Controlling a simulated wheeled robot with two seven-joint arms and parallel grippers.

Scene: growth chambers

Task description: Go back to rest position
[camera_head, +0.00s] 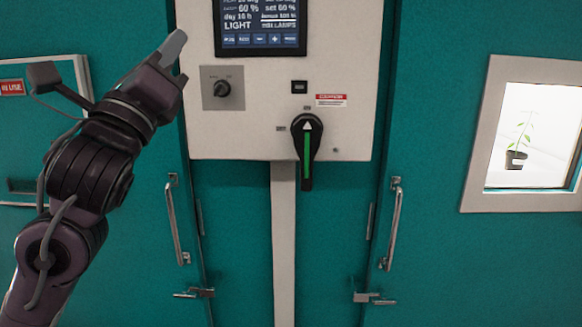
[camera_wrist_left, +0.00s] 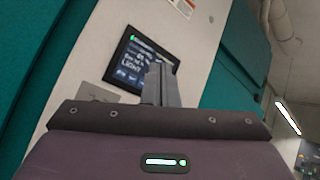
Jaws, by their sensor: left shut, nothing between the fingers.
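My left gripper (camera_head: 174,46) is raised at the upper left of the head view, in front of the left edge of the white control panel. Its fingers are shut with nothing between them and point up and to the right. In the left wrist view the closed fingers (camera_wrist_left: 160,84) stand in front of the panel's screen (camera_wrist_left: 143,62). They appear apart from the panel, though the gap is hard to judge. My right gripper is in neither view.
Door handles (camera_head: 177,222) (camera_head: 393,226) flank the post below. A window (camera_head: 530,135) at right shows a potted plant.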

